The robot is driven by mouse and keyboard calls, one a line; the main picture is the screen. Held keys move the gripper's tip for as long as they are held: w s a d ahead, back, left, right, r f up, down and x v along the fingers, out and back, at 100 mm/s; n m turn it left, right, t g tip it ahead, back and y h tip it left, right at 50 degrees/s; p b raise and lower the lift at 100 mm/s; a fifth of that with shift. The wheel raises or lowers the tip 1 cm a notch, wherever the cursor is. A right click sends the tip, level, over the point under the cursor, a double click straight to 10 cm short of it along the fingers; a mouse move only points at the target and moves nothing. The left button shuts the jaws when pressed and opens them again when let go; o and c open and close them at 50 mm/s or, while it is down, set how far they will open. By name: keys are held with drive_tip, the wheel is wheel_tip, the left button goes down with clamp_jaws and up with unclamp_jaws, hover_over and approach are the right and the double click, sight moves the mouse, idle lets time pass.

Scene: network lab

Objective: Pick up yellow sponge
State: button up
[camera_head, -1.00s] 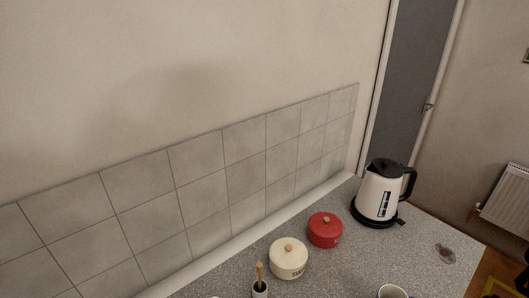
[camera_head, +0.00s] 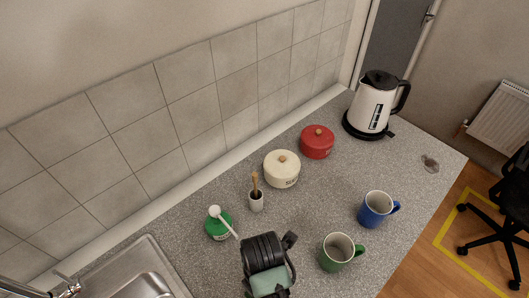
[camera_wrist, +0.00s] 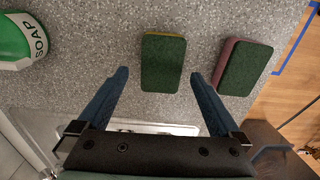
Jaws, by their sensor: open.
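The yellow sponge (camera_wrist: 163,63) lies on the speckled counter in the wrist view. Its dark green scouring side faces up and a thin yellow edge shows at its far side. My gripper (camera_wrist: 158,76) is open and empty, with its two blue fingers apart on either side of the sponge's near part as seen in the picture. I cannot tell how high the fingers are above the counter. A second sponge, pink with a green top (camera_wrist: 244,69), lies to the right, beyond the right finger. In the head view my arm shows at the bottom, and no sponge is visible there.
A green soap bottle (camera_head: 218,225) stands left of my arm, a green mug (camera_head: 338,252) and a blue mug (camera_head: 375,209) to the right. A sink (camera_head: 135,275) is at lower left. White (camera_head: 281,170) and red (camera_head: 317,143) pots and a kettle (camera_head: 371,105) stand farther back.

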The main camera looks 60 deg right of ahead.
drive_tip(key=shift+s+d+f+p, duration=0.15)
drive_tip(key=shift+f+p, duration=0.2)
drive_tip(key=shift+f, duration=1.8)
drive_tip(key=c, duration=1.3)
